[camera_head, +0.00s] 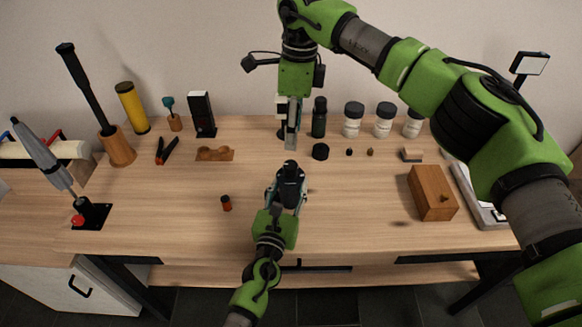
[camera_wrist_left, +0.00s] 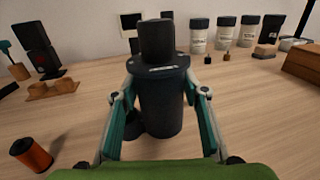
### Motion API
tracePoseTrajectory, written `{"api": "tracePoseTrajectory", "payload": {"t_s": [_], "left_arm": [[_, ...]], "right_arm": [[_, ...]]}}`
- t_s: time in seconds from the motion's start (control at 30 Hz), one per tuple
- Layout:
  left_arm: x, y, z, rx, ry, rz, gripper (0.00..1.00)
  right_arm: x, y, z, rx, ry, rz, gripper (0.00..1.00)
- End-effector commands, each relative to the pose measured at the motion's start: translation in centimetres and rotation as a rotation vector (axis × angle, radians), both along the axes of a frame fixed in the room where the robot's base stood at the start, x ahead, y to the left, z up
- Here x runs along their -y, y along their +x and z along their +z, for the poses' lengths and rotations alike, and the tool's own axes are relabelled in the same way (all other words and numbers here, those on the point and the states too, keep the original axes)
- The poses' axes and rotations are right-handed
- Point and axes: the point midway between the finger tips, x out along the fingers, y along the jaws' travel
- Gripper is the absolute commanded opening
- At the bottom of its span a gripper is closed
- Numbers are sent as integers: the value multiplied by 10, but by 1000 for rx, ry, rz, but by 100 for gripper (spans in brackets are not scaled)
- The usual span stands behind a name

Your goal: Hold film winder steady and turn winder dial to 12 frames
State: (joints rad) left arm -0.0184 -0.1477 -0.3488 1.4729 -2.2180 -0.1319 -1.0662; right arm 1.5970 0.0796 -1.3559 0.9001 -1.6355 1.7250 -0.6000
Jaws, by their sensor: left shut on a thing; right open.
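The film winder is a dark upright cylinder (camera_wrist_left: 160,105) standing on the table in the left wrist view, with a black dial (camera_wrist_left: 157,40) on top. It also shows in the head view (camera_head: 290,172). My left gripper (camera_head: 288,195) is shut around the winder's body, one finger on each side. The dial stands clear above the fingers. My right gripper (camera_head: 291,138) is open and points down above the table behind the winder, apart from it in the picture. Any marks on the dial are too small to read.
An orange film canister (camera_head: 227,203) stands left of the winder. A black round cap (camera_head: 320,152), a dark bottle (camera_head: 319,117) and several labelled jars (camera_head: 353,119) stand behind. A wooden box (camera_head: 432,193) sits at the right. The table's front middle is mostly clear.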

Motion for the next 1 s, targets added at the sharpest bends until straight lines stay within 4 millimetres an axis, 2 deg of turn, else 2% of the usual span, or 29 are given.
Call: {"api": "tracePoseTrajectory", "payload": {"t_s": [0.17,0.27,0.5,0.7,0.8,1.0], "left_arm": [[-1,0,-1,-1,-1,1,12],[-1,0,-1,-1,-1,1,12],[0,0,-1,-1,-1,1,12],[0,0,-1,-1,-1,1,12],[0,0,-1,-1,-1,1,12],[0,0,-1,-1,-1,1,12]], "right_arm": [[-4,-1,-2,13,-60,-67,42],[-4,-2,-16,9,-62,-68,42],[-4,-2,-64,10,-60,-67,42],[-4,-2,-98,11,-59,-66,42],[-4,-1,-108,12,-59,-66,42],[-4,-1,-116,13,-58,-65,42]]}}
